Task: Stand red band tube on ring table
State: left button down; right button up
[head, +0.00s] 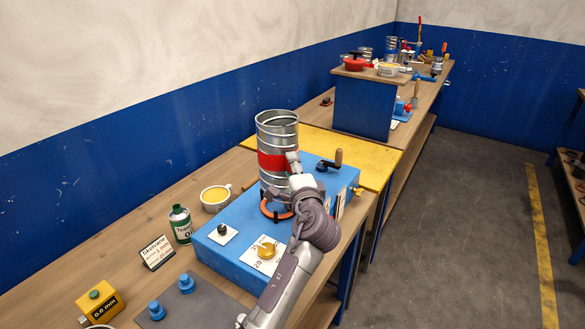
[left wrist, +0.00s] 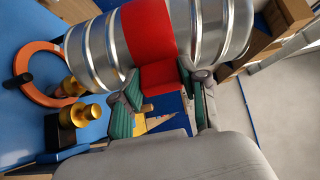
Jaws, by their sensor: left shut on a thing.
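The red band tube (head: 277,140) is a ribbed silver spiral duct with a red band around its middle. It is upright above the blue machine in the head view. It also crosses the top of the left wrist view (left wrist: 92,55). My left gripper (head: 294,165) is shut on it at the red band, from the right side. The gripper's green-padded fingers (left wrist: 155,108) show in the left wrist view. The orange ring table (head: 274,213) is at the tube's lower end, and shows in the left wrist view (left wrist: 30,92). I cannot tell whether the tube touches it. My right gripper is out of view.
The blue machine (head: 230,263) carries a yellow knob (head: 266,250) and a wooden-handled crank (head: 330,163). A blue cabinet (head: 363,108) stands behind.

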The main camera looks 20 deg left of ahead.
pick_arm(q)
jog(key=shift+f+b, duration=0.95)
jog(key=shift+f, duration=0.35)
jog(key=shift+f+b, duration=2.05)
jog(key=shift+f, duration=0.5)
jog(key=c, duration=0.6)
grip_release()
jog(key=shift+o, duration=0.3)
jog(key=v, duration=0.7)
jog(key=shift+s+d, duration=0.2)
jog(key=shift+s, duration=0.05)
